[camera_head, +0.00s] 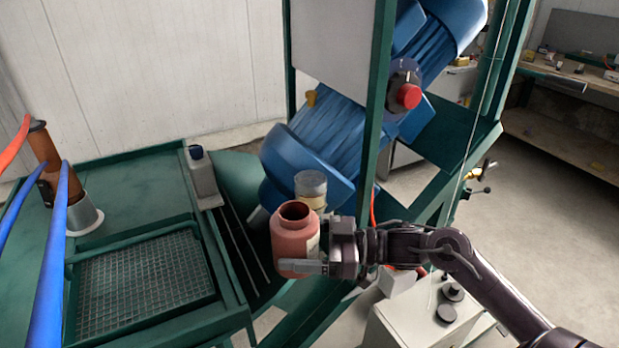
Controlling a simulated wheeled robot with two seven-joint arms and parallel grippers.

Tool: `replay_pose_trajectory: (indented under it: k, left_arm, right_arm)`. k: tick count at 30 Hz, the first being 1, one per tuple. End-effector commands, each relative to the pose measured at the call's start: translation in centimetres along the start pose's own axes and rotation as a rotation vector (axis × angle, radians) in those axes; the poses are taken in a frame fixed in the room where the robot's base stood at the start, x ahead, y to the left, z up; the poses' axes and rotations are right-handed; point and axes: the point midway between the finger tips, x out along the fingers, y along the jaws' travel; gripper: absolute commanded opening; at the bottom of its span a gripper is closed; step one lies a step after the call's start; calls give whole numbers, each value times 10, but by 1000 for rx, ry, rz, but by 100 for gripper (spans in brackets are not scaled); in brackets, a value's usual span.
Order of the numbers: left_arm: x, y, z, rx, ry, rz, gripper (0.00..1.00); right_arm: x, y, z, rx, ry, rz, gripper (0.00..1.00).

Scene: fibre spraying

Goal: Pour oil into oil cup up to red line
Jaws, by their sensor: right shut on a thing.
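My right gripper (318,268) is shut on a red-brown bottle (294,240) with an open round mouth, and holds it nearly upright. A clear oil cup (311,188) with a greyish lid or rim and a yellowish lower part stands just behind the bottle. The bottle hides the cup's lower part, and I cannot make out a red line on it. The bottle's mouth is in front of and below the cup's top in the picture. No oil stream shows. My left gripper is not in view.
A blue motor (330,135) in a green frame (378,110) rises behind the cup. A metal grid (145,285) lies at front left. Blue and red hoses run at far left.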

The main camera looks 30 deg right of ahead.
Motion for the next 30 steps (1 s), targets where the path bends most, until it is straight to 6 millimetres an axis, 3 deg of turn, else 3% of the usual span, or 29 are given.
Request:
replay_pose_trajectory:
  k: [13,23,30]
  left_arm:
    - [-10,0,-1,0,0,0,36]
    - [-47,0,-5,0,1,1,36]
    - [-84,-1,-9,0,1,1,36]
  right_arm:
    - [-1,5,-9,170,37,0,41]
    - [-2,9,-51,332,69,-2,41]
    - [-3,14,-96,448,93,-2,41]
